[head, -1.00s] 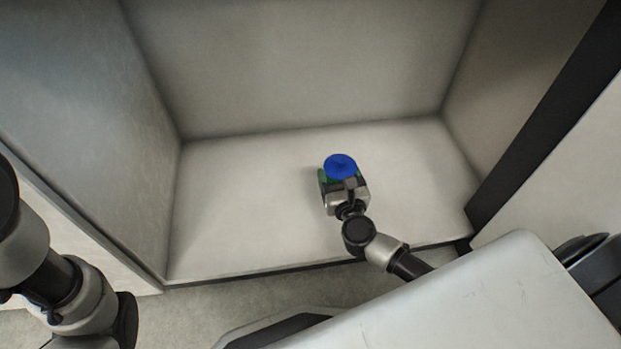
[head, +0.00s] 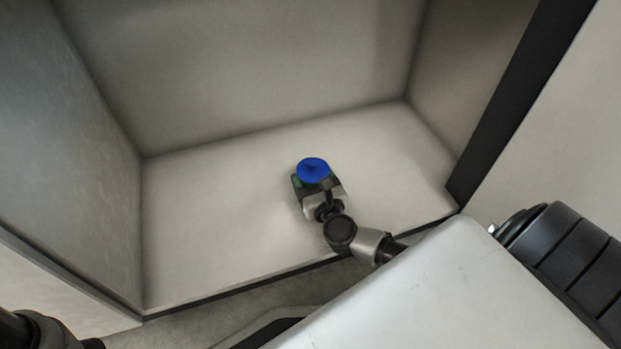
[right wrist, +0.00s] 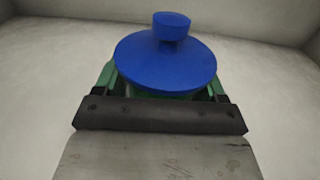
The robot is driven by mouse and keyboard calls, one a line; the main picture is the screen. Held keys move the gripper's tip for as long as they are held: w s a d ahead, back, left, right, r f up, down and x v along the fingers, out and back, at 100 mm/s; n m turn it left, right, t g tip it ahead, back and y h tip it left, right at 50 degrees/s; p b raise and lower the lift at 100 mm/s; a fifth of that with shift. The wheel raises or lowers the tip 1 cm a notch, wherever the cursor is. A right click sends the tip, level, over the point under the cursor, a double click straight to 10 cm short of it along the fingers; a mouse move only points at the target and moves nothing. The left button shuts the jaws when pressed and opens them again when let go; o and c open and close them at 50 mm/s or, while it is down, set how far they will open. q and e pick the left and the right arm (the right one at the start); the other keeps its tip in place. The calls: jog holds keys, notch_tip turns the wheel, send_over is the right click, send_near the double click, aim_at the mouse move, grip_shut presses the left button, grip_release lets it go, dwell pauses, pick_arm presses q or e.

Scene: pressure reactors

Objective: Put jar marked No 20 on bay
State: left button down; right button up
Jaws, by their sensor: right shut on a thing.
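A jar with a round blue lid (head: 313,170) is in my right gripper (head: 316,182), inside the white bay (head: 215,235). In the right wrist view the blue lid and its knob (right wrist: 166,62) stand upright just beyond my gripper (right wrist: 162,95), which is shut on the jar. Green shows on both sides under the lid; I cannot tell how much of it is jar or finger. No number mark is visible. I cannot tell whether the jar's base touches the bay floor. My left gripper is not in view; only a dark part of my left arm shows at the lower left.
The bay has a left wall (head: 75,150), a back wall (head: 250,70) and a right wall with a dark vertical edge (head: 505,110). A dark front lip (head: 240,287) runs along the floor. The bay floor around the jar is clear.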

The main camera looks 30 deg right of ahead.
jog(key=o, duration=1.1)
jog(key=shift+f, duration=0.1)
jog(key=shift+r, duration=0.3)
jog(key=s+p, duration=0.1)
jog(key=s, duration=0.2)
jog(key=s+a+p, duration=0.1)
jog(key=s+p, duration=0.1)
jog(key=s, duration=0.2)
jog(key=s+a+p, duration=0.1)
jog(key=s, duration=0.2)
jog(key=shift+s, duration=0.35)
jog(key=shift+s+a+f, duration=0.1)
jog(key=shift+s+f, duration=0.05)
jog(key=shift+s, duration=0.45)
jog(key=shift+w, duration=0.1)
